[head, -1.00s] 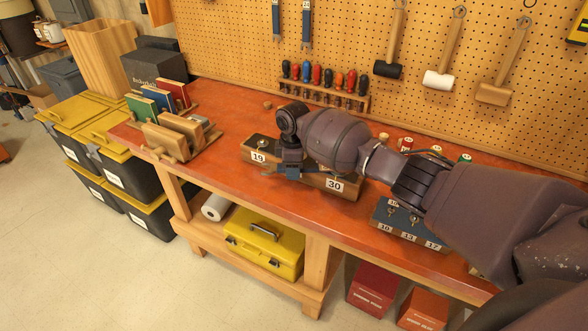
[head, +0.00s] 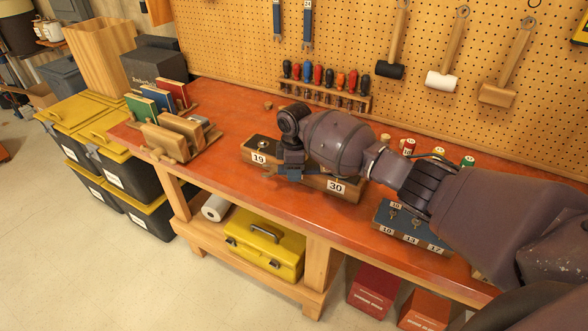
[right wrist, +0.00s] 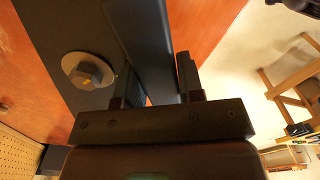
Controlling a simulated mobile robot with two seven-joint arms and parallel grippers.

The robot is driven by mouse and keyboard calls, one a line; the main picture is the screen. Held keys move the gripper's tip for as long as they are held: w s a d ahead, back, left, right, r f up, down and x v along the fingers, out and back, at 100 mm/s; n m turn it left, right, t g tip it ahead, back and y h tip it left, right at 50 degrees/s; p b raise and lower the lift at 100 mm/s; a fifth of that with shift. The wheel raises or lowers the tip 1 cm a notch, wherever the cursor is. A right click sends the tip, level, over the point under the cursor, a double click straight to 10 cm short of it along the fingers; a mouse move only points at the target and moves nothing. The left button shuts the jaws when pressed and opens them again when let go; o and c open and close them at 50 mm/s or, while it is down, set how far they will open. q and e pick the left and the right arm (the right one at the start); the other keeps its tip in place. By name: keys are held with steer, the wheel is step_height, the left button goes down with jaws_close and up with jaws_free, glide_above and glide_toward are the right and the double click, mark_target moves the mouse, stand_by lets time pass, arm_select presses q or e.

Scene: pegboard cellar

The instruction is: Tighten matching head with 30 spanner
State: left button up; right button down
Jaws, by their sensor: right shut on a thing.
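A wooden block with a dark top (head: 250,149) stands on the red-orange bench and bears the labels 19 and 30. The bolt head by label 19 (head: 263,145) shows; my right arm hides the area above label 30 (head: 335,187). My right gripper (head: 292,172) is low over the block's front, between the labels, shut on a blue-grey spanner. In the right wrist view, the spanner's shaft (right wrist: 143,35) runs between the fingers. A hex head on a round washer (right wrist: 88,72) lies beside the shaft, apart from the fingers. The spanner's working end is not clear. My left gripper is not in view.
A screwdriver rack (head: 325,92) and hanging mallets line the pegboard. Wooden holders with books (head: 150,105) stand at the left. The bench between is clear.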

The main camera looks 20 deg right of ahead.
steer(key=shift+s+a+f, duration=0.1)
steer(key=shift+s+a, duration=0.1)
steer(key=shift+s, duration=0.2)
steer(key=shift+r, duration=0.6)
steer(key=shift+s+r, duration=0.15)
steer(key=shift+r, duration=0.65)
steer(key=shift+w+r, duration=0.2)
steer(key=shift+r, duration=2.1)
steer(key=c, duration=1.4)
jaws_free()
jaws_close()
